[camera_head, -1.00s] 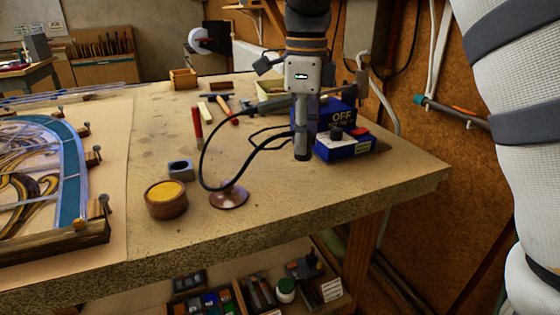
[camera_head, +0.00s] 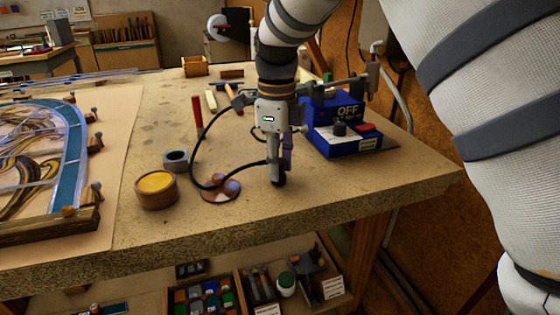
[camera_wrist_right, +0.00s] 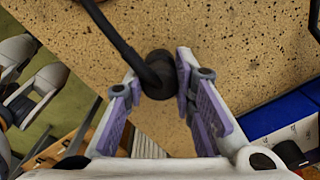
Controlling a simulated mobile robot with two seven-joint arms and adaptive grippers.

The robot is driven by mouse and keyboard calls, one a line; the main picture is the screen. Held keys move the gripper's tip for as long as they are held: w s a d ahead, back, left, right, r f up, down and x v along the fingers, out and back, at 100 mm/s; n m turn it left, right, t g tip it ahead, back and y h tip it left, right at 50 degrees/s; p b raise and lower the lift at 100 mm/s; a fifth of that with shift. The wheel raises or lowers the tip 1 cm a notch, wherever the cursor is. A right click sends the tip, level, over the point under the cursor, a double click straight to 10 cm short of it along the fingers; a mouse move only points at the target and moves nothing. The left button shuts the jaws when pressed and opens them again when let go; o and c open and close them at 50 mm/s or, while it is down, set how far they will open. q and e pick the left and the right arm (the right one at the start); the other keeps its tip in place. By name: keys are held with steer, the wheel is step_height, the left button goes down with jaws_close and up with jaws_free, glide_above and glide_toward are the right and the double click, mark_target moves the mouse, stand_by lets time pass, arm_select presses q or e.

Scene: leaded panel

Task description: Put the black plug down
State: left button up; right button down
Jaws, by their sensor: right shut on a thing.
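The black plug (camera_wrist_right: 158,72) sits between the purple-padded fingers of my right gripper (camera_wrist_right: 157,88) in the wrist view, with its black cable running up from it. In the head view my right gripper (camera_head: 278,180) points down over the bench near its front edge, in front of the blue box, shut on the plug, which its fingers mostly hide. Whether the plug touches the bench top is unclear. The cable (camera_head: 192,160) loops left to a round copper-brown base (camera_head: 221,188) on the bench. My left gripper is not in view.
A blue box marked OFF (camera_head: 345,140) stands behind and right of the gripper. A round container with yellow contents (camera_head: 156,190) and a small grey block (camera_head: 176,160) stand left. A leaded panel (camera_head: 45,150) lies far left. The bench (camera_head: 340,195) is bare toward its front-right edge.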

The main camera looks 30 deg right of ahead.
steer(key=c, duration=1.3)
jaws_free()
steer(key=shift+s+d+f, duration=0.1)
steer(key=shift+d, duration=0.1)
steer(key=shift+c, duration=0.2)
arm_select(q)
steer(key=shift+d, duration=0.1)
arm_select(e)
steer(key=shift+a, duration=0.1)
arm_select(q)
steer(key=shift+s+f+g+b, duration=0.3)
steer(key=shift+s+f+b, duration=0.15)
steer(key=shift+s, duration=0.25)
arm_select(e)
step_height(320, 180, up, 12)
steer(key=shift+r, duration=0.2)
